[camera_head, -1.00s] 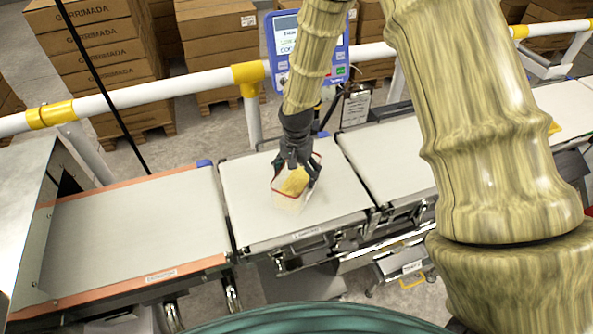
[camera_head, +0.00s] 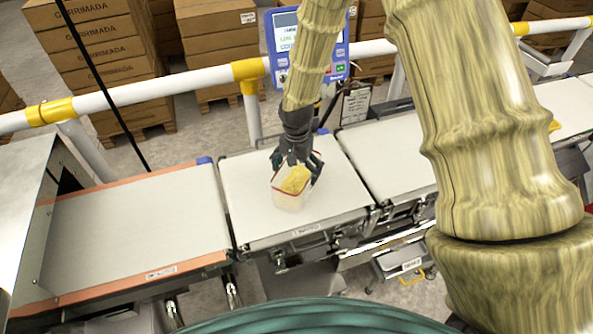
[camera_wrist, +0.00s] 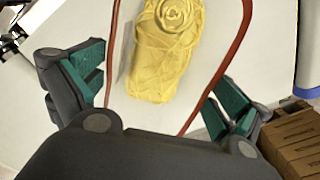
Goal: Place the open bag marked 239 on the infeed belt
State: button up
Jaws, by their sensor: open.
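A clear open bag (camera_head: 287,201) with a red rim and yellow contents stands on the white middle belt section (camera_head: 245,220). In the wrist view its red rim and the yellow pasta-like contents (camera_wrist: 168,50) show between and beyond the fingers. My gripper (camera_head: 296,172) is open, at the top of the bag with a finger on each side. In the wrist view my gripper (camera_wrist: 155,100) has its green pads apart, and neither pad is clearly pressed on the bag. No number on the bag can be read.
An orange-edged belt section (camera_head: 130,222) lies to the left and another white belt section (camera_head: 395,160) to the right. A blue display unit (camera_head: 290,45) and a white and yellow rail (camera_head: 180,88) stand behind. Stacked cartons (camera_head: 95,60) are beyond the rail.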

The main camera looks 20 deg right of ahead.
aim_at(297, 181)
notch_tip(297, 181, up, 12)
jog(key=b, duration=0.4)
dwell(0.4)
dwell(0.4)
